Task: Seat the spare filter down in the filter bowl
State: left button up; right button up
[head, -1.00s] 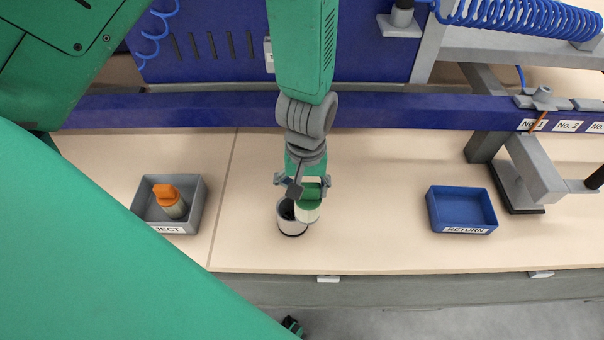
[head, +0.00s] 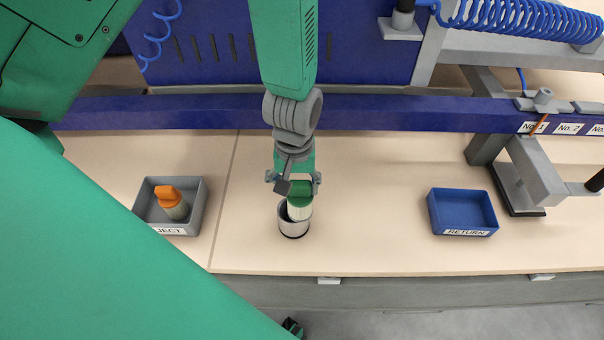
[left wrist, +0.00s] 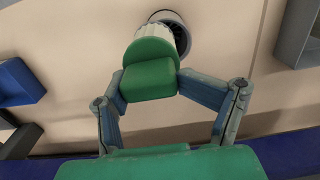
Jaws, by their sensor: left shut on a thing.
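The spare filter (head: 300,209) has a green cap and a white pleated body. My left gripper (head: 294,182) is shut on its green cap, which also shows in the left wrist view (left wrist: 150,78). The filter bowl (head: 293,227) is a grey cup with a dark base band, standing on the bench. The filter is over the bowl's mouth, and its lower end overlaps the opening. In the left wrist view the bowl (left wrist: 184,42) shows beyond the filter, with its dark inside open to the right. How deep the filter's end sits is hidden.
A grey REJECT tray (head: 203,197) holds an orange-capped filter (head: 171,203) on the left. An empty blue RETURN tray (head: 462,211) stands on the right. A blue rail (head: 400,112) runs behind. The bench is clear between bowl and trays.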

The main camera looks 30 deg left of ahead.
pick_arm(q)
jog(key=shift+a, duration=0.95)
jog(key=shift+p, duration=0.4)
jog(key=shift+a+f, duration=0.15)
jog(key=shift+a, duration=0.3)
jog(key=shift+d+f, duration=0.1)
jog(key=shift+f, duration=0.05)
jog(key=shift+a+r+p, duration=0.2)
jog(key=shift+r+p, duration=0.05)
jog(key=shift+p, duration=0.35)
pick_arm(e)
jog(key=shift+a+r, duration=0.3)
jog(key=shift+r, duration=0.3)
jog(key=shift+a+r, duration=0.3)
jog(key=shift+r, duration=0.25)
